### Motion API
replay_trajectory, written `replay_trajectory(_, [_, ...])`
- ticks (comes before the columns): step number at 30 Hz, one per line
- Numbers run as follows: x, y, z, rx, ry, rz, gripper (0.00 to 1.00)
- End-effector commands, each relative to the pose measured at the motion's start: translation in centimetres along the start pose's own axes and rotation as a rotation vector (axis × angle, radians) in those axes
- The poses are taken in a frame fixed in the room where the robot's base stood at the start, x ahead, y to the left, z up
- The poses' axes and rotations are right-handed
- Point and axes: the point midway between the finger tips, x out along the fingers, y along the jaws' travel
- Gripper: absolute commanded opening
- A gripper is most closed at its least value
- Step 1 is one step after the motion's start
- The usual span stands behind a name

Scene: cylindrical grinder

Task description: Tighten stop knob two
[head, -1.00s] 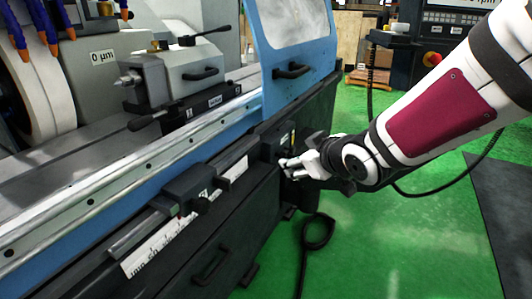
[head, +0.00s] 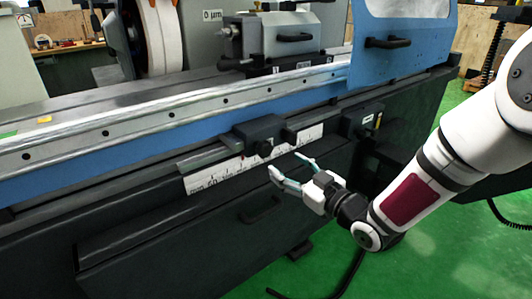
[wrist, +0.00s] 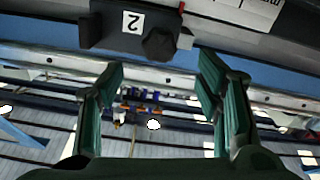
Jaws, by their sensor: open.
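The dark stop block (head: 258,131) is on the rail along the machine front. Its small black knob (head: 265,149) faces outward. In the wrist view the stop block (wrist: 100,25) carries a white label with an upside-down "2" (wrist: 132,21), beside the faceted dark knob (wrist: 160,43). My gripper (head: 285,163) is open and empty, just below and right of the knob in the head view. In the wrist view its two green fingers (wrist: 161,70) are spread, with the knob beyond their tips and roughly between them. The knob appears apart from both fingers.
A second dark stop block (head: 360,119) sits farther right on the rail. A white scale strip (head: 215,176) runs below the rail. A blue door with a black handle (head: 388,43) stands above right. Green floor (head: 440,245) is open at lower right.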

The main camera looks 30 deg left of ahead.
Motion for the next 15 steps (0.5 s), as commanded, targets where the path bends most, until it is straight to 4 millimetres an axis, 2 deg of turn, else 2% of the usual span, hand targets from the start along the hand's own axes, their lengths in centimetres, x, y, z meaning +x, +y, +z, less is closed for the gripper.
replay_trajectory(9, [6.4,-0.1,0.2,-0.001,0.000,-0.001,0.59])
replay_trajectory(15, [9.2,0.0,0.1,-0.001,-0.001,-0.001,0.59])
